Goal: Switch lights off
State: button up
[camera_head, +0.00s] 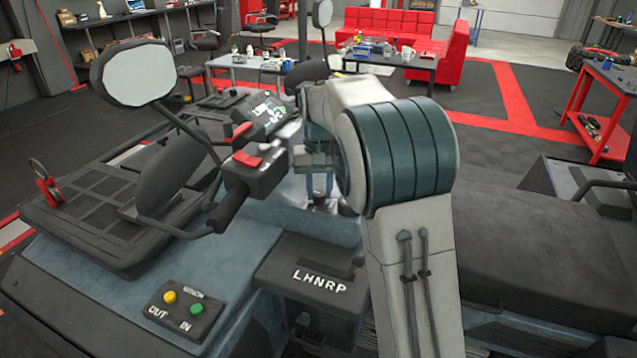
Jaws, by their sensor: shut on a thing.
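A dark control pod (257,178) sits on the vehicle's left handlebar. It carries a red switch (247,159) on top, and a second red switch (241,130) shows just behind it. I cannot tell which control works the lights. A lit display (266,113) stands behind the pod. My gripper (320,192) points down to the right of the pod, apart from the red switches. Its fingers are shut on a small metallic part (319,204) at the vehicle's centre. My arm partly hides this spot, and what the part is cannot be made out.
A mirror (137,73) and the left grip (228,212) stand out at left. A gear panel marked LHNRP (318,281) lies in front of my gripper. A panel with yellow and green buttons (184,304) is at lower left. The seat (530,235) is at right.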

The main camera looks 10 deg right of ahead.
aim_at(319, 193)
jog(key=o, duration=1)
jog(key=shift+r, duration=0.1)
notch_tip(319, 193, up, 14)
jog(key=shift+f+p, duration=0.1)
jog(key=shift+p, duration=0.45)
